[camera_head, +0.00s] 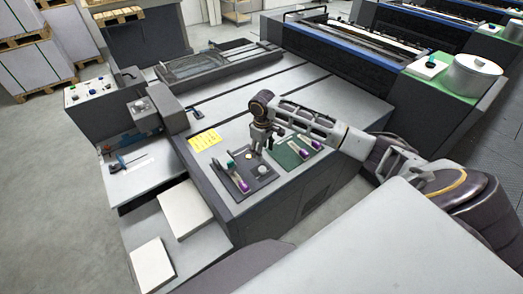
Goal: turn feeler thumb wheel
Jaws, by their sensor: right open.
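My right gripper (261,149) points down over a dark panel (247,185) on the grey machine top. Its jaws are open and show nothing between them. Small pale knobs sit on the panel just below the fingers, one of them a round cream knob (262,170). I cannot tell from this distance whether the fingers touch anything. I cannot tell for certain which small part is the feeler thumb wheel. My left gripper is out of view.
A green mat (284,155) with purple-tipped tubes lies right of the panel. A yellow label (204,140) is behind left. A control box (90,92) stands at the left. White paper stacks (184,209) lie front left. The machine top (225,115) behind is mostly bare.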

